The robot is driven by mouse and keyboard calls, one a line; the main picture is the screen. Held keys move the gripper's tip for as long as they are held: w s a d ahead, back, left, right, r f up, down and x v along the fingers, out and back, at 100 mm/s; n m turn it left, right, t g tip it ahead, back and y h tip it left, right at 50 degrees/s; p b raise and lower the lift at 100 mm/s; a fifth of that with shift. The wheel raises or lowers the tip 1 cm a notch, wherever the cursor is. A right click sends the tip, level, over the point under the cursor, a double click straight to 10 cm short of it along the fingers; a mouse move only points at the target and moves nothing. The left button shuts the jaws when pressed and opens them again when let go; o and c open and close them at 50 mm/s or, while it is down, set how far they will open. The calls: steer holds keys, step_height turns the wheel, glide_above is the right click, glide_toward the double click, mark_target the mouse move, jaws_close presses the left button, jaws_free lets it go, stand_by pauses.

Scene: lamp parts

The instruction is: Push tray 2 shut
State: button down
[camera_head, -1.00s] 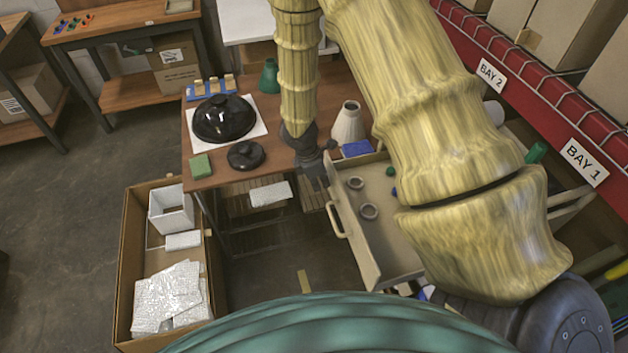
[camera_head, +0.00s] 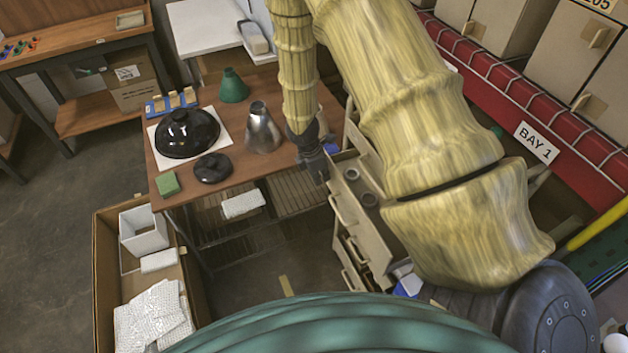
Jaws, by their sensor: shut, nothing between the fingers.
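A drawer unit (camera_head: 381,262) stands right of the workbench. Its top tray is partly open, with a beige front and a bar handle (camera_head: 342,211). Two grey rings (camera_head: 368,199) lie inside it. More handled fronts show below it. I cannot read a number on any tray, so I cannot tell which is tray 2. My gripper (camera_head: 321,176) is shut and empty, pointing down beside the far left corner of the open tray. I cannot tell whether it touches the tray. My arm hides the right part of the unit.
The workbench (camera_head: 232,178) holds a black dome (camera_head: 187,133), a black disc (camera_head: 213,167), a metal shade (camera_head: 262,128), a green shade (camera_head: 233,86) and a green block (camera_head: 167,184). An open carton (camera_head: 103,262) stands at left. A red shelf beam (camera_head: 497,92) runs along the right.

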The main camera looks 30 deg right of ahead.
mark_target(337, 171)
steer(key=d, duration=0.4)
steer(key=s+d, duration=0.1)
steer(key=d, duration=0.1)
steer(key=shift+p, duration=0.3)
steer(key=shift+a, duration=0.15)
